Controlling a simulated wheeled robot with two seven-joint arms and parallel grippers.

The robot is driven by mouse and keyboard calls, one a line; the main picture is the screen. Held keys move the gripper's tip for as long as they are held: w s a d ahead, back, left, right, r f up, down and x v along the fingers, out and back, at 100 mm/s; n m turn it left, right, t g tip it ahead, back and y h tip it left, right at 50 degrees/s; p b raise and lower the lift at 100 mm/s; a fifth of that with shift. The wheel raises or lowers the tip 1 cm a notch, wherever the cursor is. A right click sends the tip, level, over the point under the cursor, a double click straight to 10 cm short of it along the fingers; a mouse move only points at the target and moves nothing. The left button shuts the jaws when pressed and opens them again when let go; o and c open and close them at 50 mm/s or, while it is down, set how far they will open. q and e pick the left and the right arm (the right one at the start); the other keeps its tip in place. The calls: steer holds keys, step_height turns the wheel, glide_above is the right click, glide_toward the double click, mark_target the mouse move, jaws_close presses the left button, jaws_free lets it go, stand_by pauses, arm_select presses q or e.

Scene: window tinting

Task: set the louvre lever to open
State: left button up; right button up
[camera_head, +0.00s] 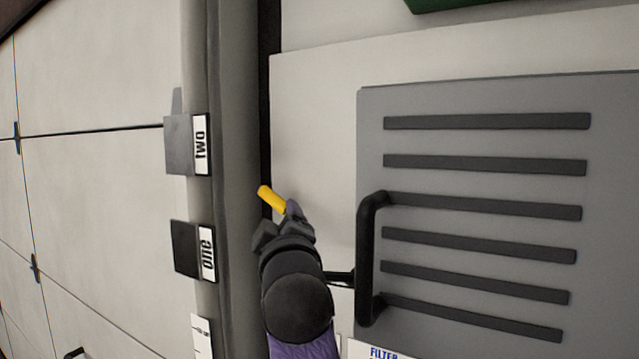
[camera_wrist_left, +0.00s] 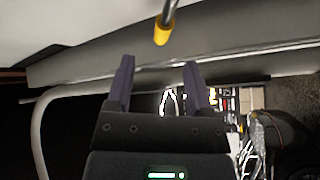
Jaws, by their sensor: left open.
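The lever's yellow tip (camera_head: 270,198) shows in the head view just beyond my left gripper (camera_head: 290,215), beside the grey post. In the left wrist view the lever is a grey rod with a yellow end (camera_wrist_left: 164,32). It lies ahead of my left gripper (camera_wrist_left: 160,75), whose two fingers are apart with nothing between them. The yellow end is not between the fingers and appears clear of them. The lever's base is hidden in the head view. My right gripper is not in view.
A grey panel with dark slots (camera_head: 480,210) stands to the right. Its black bar handle (camera_head: 368,260) sticks out close to my left wrist. A "FILTER" label (camera_head: 384,352) is below. Pale wall panels (camera_head: 90,200) fill the left side.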

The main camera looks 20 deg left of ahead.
mark_target(273, 200)
arm_select(q)
steer(key=a, duration=0.1)
steer(key=w+a+r+p, duration=0.1)
steer(key=w+a+p, duration=0.1)
steer(key=shift+w+a+r, duration=0.2)
steer(key=shift+a+r, duration=0.1)
steer(key=shift+r, duration=0.05)
steer(key=p+x, duration=0.2)
steer(key=x, duration=0.3)
steer(key=shift+w+d+f+p, duration=0.1)
steer(key=shift+d+f+p, duration=0.1)
steer(key=shift+p, duration=0.1)
steer(key=shift+w+a, duration=0.15)
steer(key=shift+w, duration=0.05)
steer(key=shift+w+a, duration=0.1)
steer(key=shift+a, duration=0.15)
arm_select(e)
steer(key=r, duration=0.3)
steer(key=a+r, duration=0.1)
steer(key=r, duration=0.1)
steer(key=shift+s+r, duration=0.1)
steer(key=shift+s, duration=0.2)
arm_select(q)
steer(key=shift+f, duration=0.1)
steer(key=shift+c, duration=0.2)
steer(key=shift+d, duration=0.1)
steer(key=shift+c, duration=1.3)
jaws_close()
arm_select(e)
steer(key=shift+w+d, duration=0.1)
